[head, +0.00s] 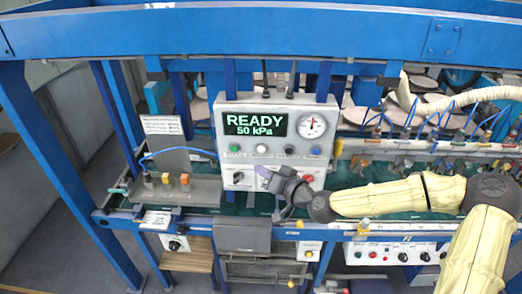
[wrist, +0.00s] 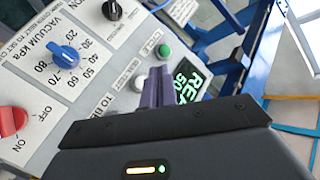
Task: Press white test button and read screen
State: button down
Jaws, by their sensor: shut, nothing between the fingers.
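The white control box (head: 222,172) stands upright on the bench. Its screen (head: 255,124) is lit and reads "READY 50 kPa" in pale green letters; part of the screen also shows in the wrist view (wrist: 190,84). The white button (head: 261,149) sits below the screen, between a green and a black button. I cannot tell whether the fingertips (wrist: 157,74) touch anything.
The green button (wrist: 164,50), blue vacuum knob (wrist: 63,58) and red switch (wrist: 12,120) are close by on the panel. A round gauge (head: 312,126) is right of the screen. A blue frame beam (head: 250,30) crosses above. Hoses and fittings lie to the right.

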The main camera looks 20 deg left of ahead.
aim_at(265, 157)
jog(key=shift+w+a, duration=0.2)
jog(key=shift+w, duration=0.7)
jog(key=shift+w+a, duration=0.2)
jog(key=shift+w, duration=0.65)
jog(key=shift+w+a, duration=0.2)
jog(key=shift+w, duration=0.7)
jog(key=shift+w+b, duration=0.1)
jog(key=shift+b, duration=0.2)
jog(key=shift+w+a, duration=0.15)
jog(key=shift+w, duration=0.15)
